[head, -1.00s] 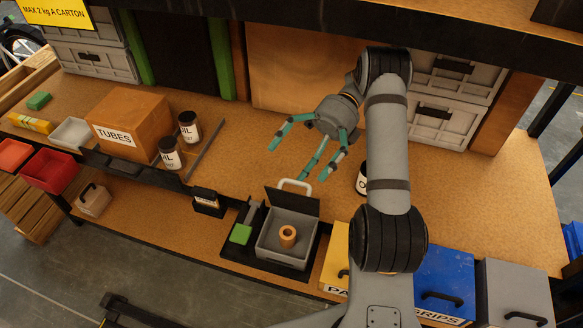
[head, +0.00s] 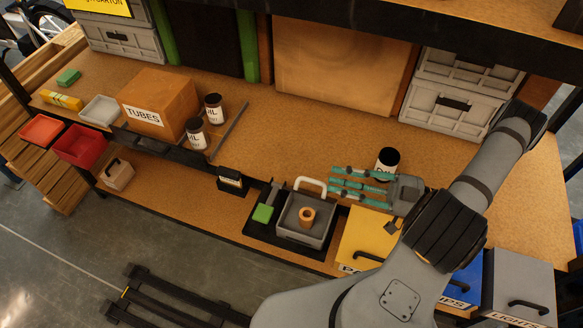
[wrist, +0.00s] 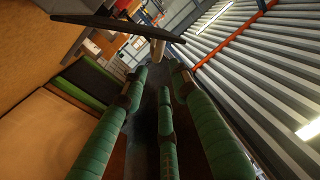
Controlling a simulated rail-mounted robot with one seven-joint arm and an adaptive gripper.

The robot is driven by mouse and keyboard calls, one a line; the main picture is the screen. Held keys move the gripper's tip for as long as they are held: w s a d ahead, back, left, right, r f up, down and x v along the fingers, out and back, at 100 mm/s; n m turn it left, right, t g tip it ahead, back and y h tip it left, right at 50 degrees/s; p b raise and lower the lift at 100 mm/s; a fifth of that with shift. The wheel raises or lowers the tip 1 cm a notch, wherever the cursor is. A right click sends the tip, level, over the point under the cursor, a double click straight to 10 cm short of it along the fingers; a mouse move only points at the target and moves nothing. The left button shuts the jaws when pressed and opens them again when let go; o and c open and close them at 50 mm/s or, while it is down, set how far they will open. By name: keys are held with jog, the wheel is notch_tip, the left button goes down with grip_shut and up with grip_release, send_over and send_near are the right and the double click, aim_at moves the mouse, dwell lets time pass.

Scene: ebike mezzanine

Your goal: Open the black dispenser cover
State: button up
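A grey open-topped dispenser tray (head: 285,238) holds an orange ring (head: 307,217). A pale handle (head: 311,182) stands at its back. The black cover's face does not show clearly in the head view now. A thin dark panel (wrist: 115,23), seen edge-on beyond the fingers in the wrist view, may be the cover, but I cannot be sure. My gripper (head: 338,183) is just right of the tray's back, its green fingers pointing left toward the handle. The fingers are roughly parallel with gaps between them, and nothing shows held. Contact with the cover or handle cannot be told.
A dark-topped jar (head: 387,162) stands close behind my gripper. A yellow bin (head: 365,236) lies just below it, with blue and grey bins (head: 518,280) further right. A small black box (head: 230,180) and green block (head: 263,213) are left of the tray.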

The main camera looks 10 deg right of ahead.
aim_at(301, 177)
jog(key=m, duration=0.2)
jog(key=f+m+t+h, duration=0.1)
jog(key=s+a+m, duration=0.1)
jog(key=m, duration=0.1)
jog(key=shift+f+m+h, duration=0.15)
jog(key=shift+m+h, duration=0.15)
jog(key=shift+h, duration=0.1)
jog(key=p+x, duration=0.3)
jog(key=x, duration=0.6)
jog(key=shift+d, duration=0.1)
jog(key=shift+w+a, duration=0.45)
jog(key=shift+a, duration=0.05)
jog(key=shift+c, duration=0.9)
grip_shut()
